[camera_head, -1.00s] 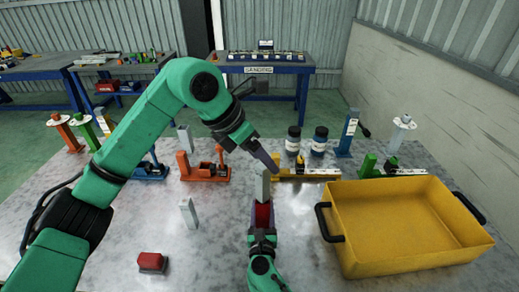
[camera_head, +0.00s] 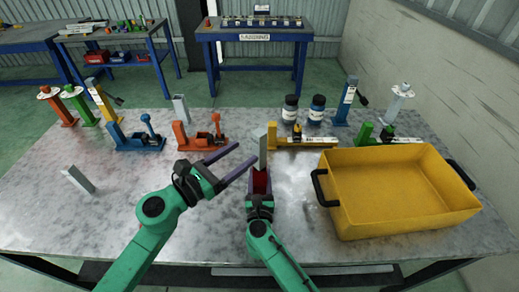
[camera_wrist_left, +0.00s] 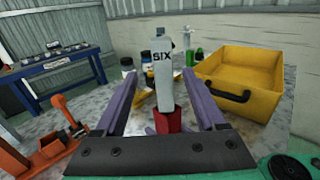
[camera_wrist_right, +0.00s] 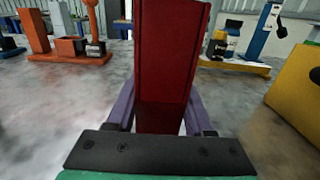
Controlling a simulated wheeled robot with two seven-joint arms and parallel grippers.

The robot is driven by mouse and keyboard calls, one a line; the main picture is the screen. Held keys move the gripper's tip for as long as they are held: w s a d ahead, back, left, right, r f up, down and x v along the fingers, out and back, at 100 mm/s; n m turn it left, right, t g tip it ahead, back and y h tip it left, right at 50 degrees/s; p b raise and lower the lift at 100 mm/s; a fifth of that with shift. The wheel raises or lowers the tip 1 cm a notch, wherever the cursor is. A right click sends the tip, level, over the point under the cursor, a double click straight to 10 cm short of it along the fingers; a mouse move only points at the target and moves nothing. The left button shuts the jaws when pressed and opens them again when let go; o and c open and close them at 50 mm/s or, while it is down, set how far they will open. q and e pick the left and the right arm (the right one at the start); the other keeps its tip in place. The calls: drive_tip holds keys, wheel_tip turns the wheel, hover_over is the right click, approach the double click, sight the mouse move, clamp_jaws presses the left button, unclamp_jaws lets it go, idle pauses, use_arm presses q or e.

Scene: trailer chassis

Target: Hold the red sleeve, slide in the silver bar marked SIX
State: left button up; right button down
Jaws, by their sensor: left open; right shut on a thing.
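The silver bar (camera_head: 263,149) marked SIX stands nearly upright with its lower end at the mouth of the red sleeve (camera_head: 261,182). Its label shows on the bar in the left wrist view (camera_wrist_left: 164,85), where the sleeve (camera_wrist_left: 167,121) is below it. How deep it sits is hard to tell. My right gripper (camera_head: 260,204) is shut on the sleeve above the table; the sleeve fills the right wrist view (camera_wrist_right: 165,55). My left gripper (camera_head: 246,151) is open just left of the bar, its fingers pointing toward it with the bar between them in the left wrist view.
A yellow bin (camera_head: 400,225) stands at the right. Orange (camera_head: 200,140), blue (camera_head: 135,140) and yellow (camera_head: 305,142) clamps and two dark jars line the back. Other silver bars stand at the back (camera_head: 180,108) and at the left (camera_head: 77,180).

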sight(266, 136)
use_arm(q)
drive_tip(key=x, duration=0.9)
drive_tip(key=shift+d+r, duration=0.2)
drive_tip(key=shift+w+d+f, duration=0.15)
drive_tip(key=shift+w+d, duration=0.2)
clamp_jaws()
